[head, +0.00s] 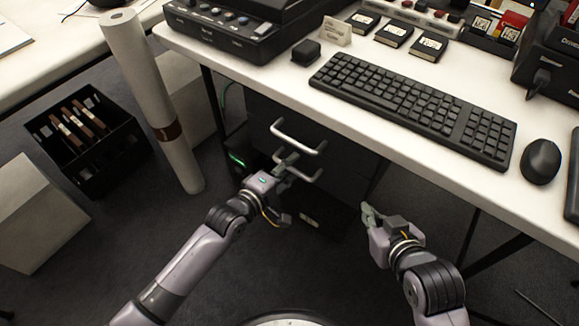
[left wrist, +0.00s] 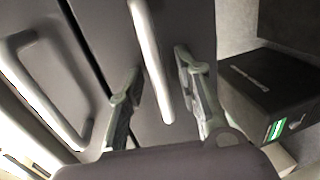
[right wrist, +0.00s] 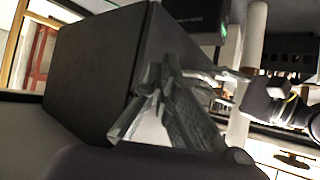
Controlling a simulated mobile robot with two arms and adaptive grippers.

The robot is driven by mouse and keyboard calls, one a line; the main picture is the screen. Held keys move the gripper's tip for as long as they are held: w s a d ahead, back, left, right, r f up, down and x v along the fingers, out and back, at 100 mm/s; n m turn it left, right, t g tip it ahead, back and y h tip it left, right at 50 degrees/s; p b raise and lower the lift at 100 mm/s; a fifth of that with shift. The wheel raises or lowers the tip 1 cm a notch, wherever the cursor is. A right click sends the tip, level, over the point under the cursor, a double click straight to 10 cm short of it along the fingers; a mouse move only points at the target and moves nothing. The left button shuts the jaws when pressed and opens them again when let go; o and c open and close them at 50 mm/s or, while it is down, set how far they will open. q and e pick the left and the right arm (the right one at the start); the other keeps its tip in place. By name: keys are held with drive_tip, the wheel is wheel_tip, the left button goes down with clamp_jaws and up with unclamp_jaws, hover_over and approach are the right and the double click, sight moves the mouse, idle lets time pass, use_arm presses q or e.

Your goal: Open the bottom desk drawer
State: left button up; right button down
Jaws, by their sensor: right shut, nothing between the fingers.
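A dark drawer cabinet (head: 262,112) stands under the white desk. It has two silver bar handles, an upper handle (head: 298,140) and a lower handle (head: 310,175). My left gripper (head: 286,164) is at the lower handle. In the left wrist view its fingers (left wrist: 157,80) are open, one on each side of the lower handle (left wrist: 150,55); contact cannot be told. The upper handle (left wrist: 45,95) shows at the left there, past a dark seam between the drawer fronts. My right gripper (head: 371,214) is shut and empty, to the right of the cabinet and apart from it.
The desk (head: 290,72) overhangs the cabinet and carries a keyboard (head: 415,104) and mouse (head: 540,161). A tall paper roll (head: 150,100) and a black crate (head: 126,158) with folders stand left on the floor. A dark box (left wrist: 275,90) sits beside the cabinet. The floor in front is clear.

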use_arm(q)
drive_tip(key=shift+c, duration=0.5)
clamp_jaws()
idle(0.3)
